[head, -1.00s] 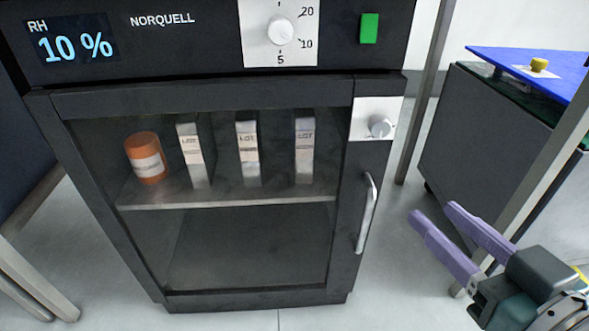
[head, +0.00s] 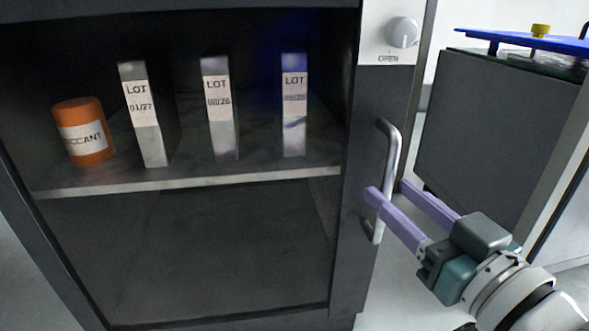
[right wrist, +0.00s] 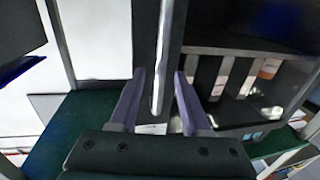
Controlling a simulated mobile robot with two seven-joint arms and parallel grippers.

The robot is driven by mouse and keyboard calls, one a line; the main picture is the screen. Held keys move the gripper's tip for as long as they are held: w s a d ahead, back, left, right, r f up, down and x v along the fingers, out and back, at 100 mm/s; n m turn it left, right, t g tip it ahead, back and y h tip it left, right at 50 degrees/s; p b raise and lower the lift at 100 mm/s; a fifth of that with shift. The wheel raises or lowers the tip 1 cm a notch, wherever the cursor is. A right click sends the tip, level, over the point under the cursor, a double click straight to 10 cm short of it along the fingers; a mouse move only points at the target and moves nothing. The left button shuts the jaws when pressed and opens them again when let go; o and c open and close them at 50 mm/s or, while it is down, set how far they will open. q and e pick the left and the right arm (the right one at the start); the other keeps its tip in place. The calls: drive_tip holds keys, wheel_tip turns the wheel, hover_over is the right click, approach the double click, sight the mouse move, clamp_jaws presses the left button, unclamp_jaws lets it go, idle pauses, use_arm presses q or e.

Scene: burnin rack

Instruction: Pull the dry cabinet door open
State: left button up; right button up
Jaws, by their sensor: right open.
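The dry cabinet's dark-framed door (head: 345,215) has a clear pane and appears closed. Its upright silver handle (head: 392,150) is on the right side of the frame. My right gripper (head: 388,190) has purple fingers, is open, and is at the lower half of the handle, with one finger on each side of it. The right wrist view shows the handle (right wrist: 157,90) between the two open fingers (right wrist: 158,78); I cannot tell whether they touch it. A round knob (head: 402,32) sits on a white plate above the handle, over small lettering that looks like OPEN. My left gripper is out of view.
Behind the pane, a shelf (head: 190,183) bears an orange jar (head: 83,132) and several white-labelled LOT boxes (head: 147,115). A dark cart (head: 470,125) with a blue top (head: 500,38) stands to the right of the cabinet. Pale floor shows between them.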

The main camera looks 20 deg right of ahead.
drive_tip(key=shift+w+b, duration=0.4)
drive_tip(key=shift+w, duration=0.9)
clamp_jaws()
idle(0.5)
